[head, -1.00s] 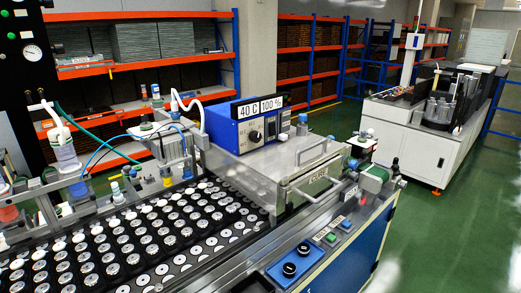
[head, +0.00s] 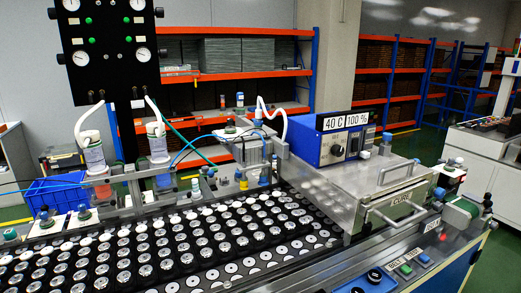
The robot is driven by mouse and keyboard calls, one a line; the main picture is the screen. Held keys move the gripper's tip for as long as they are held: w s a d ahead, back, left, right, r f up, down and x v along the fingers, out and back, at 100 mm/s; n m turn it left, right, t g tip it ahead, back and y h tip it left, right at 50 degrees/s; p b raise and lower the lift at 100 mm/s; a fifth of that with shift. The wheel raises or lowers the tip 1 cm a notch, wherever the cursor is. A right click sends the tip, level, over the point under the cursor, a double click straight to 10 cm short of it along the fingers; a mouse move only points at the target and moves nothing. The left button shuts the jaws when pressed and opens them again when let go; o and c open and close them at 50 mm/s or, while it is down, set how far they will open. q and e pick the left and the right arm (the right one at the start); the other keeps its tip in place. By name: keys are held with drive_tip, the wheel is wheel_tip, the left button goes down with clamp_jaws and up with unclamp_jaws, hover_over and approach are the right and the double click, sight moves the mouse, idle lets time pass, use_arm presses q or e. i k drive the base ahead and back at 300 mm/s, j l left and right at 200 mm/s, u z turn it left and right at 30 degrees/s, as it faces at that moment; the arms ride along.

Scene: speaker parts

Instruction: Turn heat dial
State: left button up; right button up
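A blue control box (head: 338,139) stands on the metal machine right of centre. A sign on its top reads 40 C (head: 335,124) and 100 % (head: 357,119). A round dark dial (head: 337,150) with a pale centre sits on the box's front face. I cannot read its label, so I cannot tell for sure that it is the heat dial. Neither of my grippers is in view, and nothing of mine touches the box.
A metal cover with a handle marked CURE (head: 402,200) is right of the box. A tray of several round speaker parts (head: 165,240) fills the front. A black gauge panel (head: 108,45) stands at the left. Orange shelves (head: 225,75) line the back.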

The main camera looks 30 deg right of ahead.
sight(337, 151)
drive_tip(key=l+u, duration=0.4)
drive_tip(key=k+l+u, duration=0.1)
drive_tip(key=u, duration=0.3)
drive_tip(key=k+l+u, duration=0.15)
drive_tip(key=l+u, duration=0.25)
drive_tip(key=k+l+u, duration=0.15)
drive_tip(key=u, duration=0.25)
drive_tip(key=k+l+u, duration=0.15)
drive_tip(key=u, duration=0.3)
